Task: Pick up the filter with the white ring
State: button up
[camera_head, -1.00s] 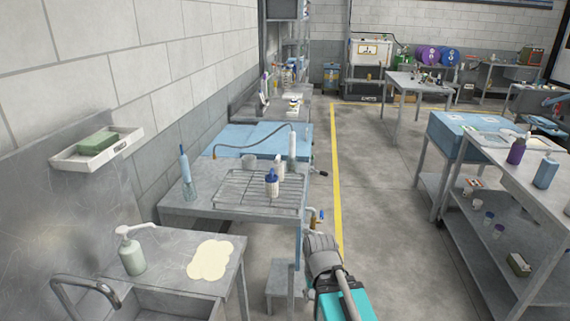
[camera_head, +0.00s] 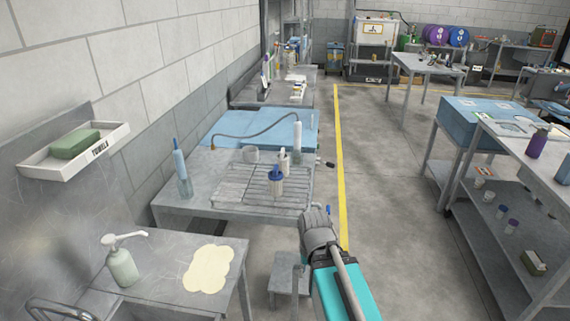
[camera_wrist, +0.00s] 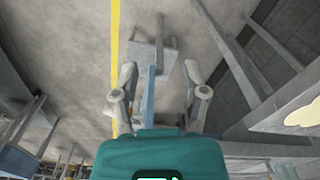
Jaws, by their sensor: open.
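I cannot pick out a filter with a white ring for certain. A wire rack (camera_head: 232,193) on the near steel bench holds a white container with a blue top (camera_head: 276,182), with a white bottle (camera_head: 284,160) behind it. Small cups and jars (camera_head: 511,226) stand on the lower shelf of the right-hand bench, too small to make out rings. My gripper (camera_head: 318,226) is low in front of the bench, right of the rack.
The near-left bench carries a soap pump bottle (camera_head: 122,264) and a cream patch (camera_head: 209,269). A small grey step (camera_head: 290,274) is beside my gripper. A blue-topped bench (camera_head: 262,134) lies beyond the rack. The aisle right of the yellow line (camera_head: 341,170) is clear.

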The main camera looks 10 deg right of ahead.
jog(key=shift+a, duration=0.2)
